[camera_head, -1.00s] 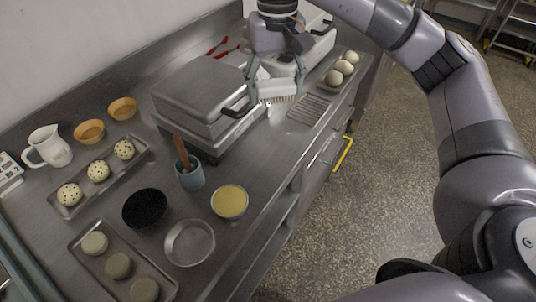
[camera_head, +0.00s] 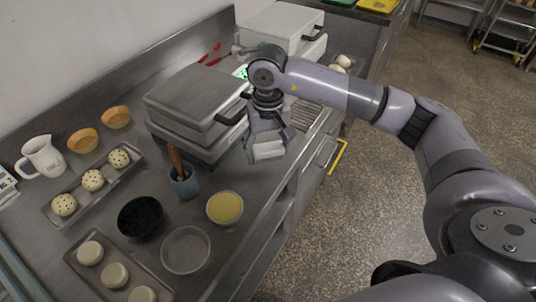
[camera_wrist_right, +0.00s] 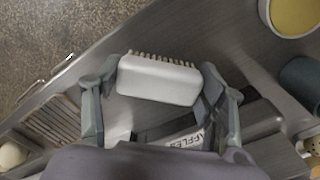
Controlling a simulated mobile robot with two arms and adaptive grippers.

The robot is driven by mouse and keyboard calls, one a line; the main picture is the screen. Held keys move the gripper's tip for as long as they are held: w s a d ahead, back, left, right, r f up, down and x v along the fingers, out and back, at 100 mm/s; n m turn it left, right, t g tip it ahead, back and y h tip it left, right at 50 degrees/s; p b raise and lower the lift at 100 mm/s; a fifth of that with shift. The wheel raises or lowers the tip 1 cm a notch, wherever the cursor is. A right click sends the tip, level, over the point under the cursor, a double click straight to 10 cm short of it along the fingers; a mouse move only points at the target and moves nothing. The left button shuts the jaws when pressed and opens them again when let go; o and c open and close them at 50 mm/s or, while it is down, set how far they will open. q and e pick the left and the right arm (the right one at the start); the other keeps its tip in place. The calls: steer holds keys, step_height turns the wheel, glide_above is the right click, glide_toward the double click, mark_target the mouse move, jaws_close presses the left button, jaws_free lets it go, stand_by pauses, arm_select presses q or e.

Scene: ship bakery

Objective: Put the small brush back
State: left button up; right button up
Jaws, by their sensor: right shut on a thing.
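The small brush (camera_head: 269,151) has a pale, blocky body. It is held in my right gripper (camera_head: 268,143), above the counter near its front edge, to the right of the front waffle iron. In the right wrist view the brush (camera_wrist_right: 158,82) lies crosswise between the two fingers of the gripper (camera_wrist_right: 160,74), with a row of short bristles along its far side. A blue cup (camera_head: 187,185) with a wooden handle standing in it is to the left. My left gripper is not in view.
The closed front waffle iron (camera_head: 195,98) stands close left of the gripper. A second iron (camera_head: 280,30) stands behind. A wire rack (camera_head: 307,117) lies to the right. A yellow-filled bowl (camera_head: 225,207), black bowl (camera_head: 140,217) and empty dish (camera_head: 185,250) fill the nearer counter.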

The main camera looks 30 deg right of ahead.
mark_target(268, 157)
step_height(268, 157, down, 3)
steer(key=shift+r, duration=0.15)
steer(key=shift+f, duration=0.3)
steer(key=o, duration=1.1)
steer(key=shift+r, duration=0.2)
step_height(268, 157, up, 12)
steer(key=p, duration=0.5)
